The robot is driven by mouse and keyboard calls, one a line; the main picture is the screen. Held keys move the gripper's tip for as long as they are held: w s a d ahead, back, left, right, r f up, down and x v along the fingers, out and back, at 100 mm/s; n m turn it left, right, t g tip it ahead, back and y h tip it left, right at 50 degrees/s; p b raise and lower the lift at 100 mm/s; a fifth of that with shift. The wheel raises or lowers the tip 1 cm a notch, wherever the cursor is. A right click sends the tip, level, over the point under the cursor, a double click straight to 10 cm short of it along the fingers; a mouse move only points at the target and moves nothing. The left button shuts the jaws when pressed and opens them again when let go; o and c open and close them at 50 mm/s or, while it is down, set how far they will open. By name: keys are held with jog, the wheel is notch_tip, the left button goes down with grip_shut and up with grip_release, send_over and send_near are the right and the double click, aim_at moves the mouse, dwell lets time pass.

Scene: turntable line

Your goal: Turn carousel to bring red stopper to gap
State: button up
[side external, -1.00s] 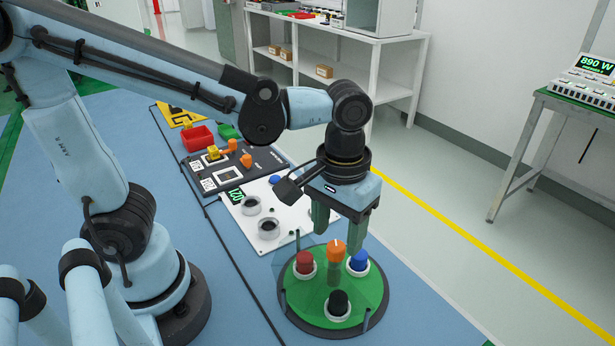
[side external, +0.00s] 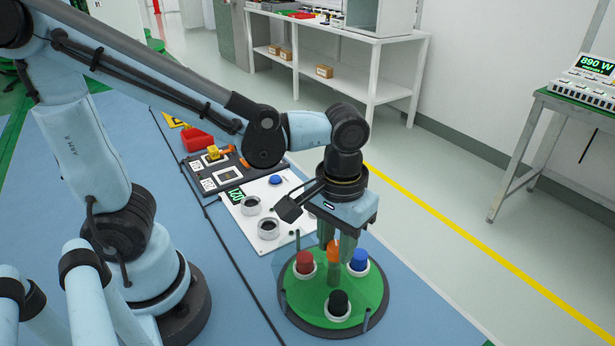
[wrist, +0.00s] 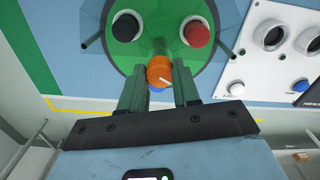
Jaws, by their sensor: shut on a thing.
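The carousel is a green disc (side external: 362,292) on the table in front of my arm. The red stopper (side external: 304,262) stands upright at its left, the blue stopper (side external: 359,259) at the right and the black stopper (side external: 338,302) at the front. My gripper (side external: 333,254) points down over the disc's middle, shut on the orange knob (wrist: 160,69). Upright posts stand at the rim; I cannot clearly tell where the gap is.
A white panel (side external: 284,203) with two round sockets and a blue button lies behind the carousel. A dark panel (side external: 228,172) and a red bin (side external: 197,139) lie farther back. The blue table is open left of the disc.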

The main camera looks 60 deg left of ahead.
grip_shut()
jog(key=shift+m, duration=12.1)
